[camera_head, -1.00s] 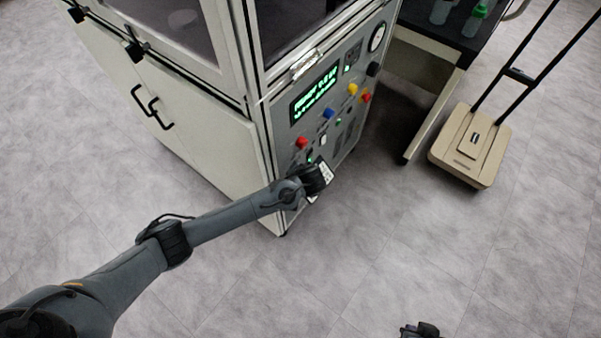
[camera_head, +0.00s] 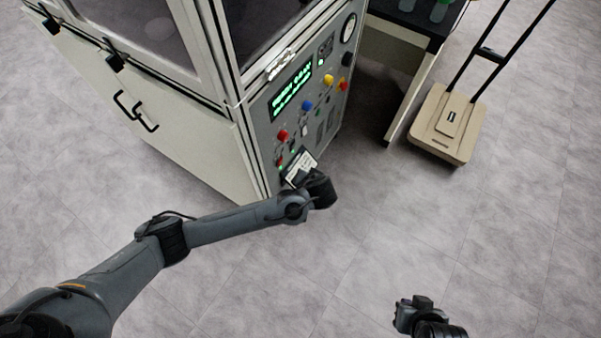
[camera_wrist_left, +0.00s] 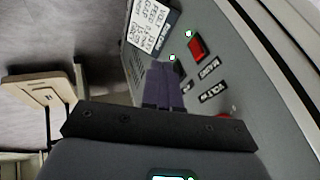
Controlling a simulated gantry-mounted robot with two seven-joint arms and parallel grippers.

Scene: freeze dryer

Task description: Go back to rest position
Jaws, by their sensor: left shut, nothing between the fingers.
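My left gripper (camera_head: 318,187) is in front of the lower part of the freeze dryer's control panel (camera_head: 326,115), close to a white label. In the left wrist view its fingers (camera_wrist_left: 163,86) are together with nothing between them. The panel fills the right side there, with a red button (camera_wrist_left: 199,48) and the white label (camera_wrist_left: 152,28) beyond the fingertips. I cannot tell from these views whether the fingertips touch the panel. My right gripper (camera_head: 416,311) is low over the floor at the bottom edge; its finger opening is not clear.
The freeze dryer cabinet (camera_head: 185,140) stands at the upper left. A beige platform cart (camera_head: 447,125) with a black handle stands at right, beside a table (camera_head: 398,75) holding bottles. The grey floor between the dryer and my right gripper is clear.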

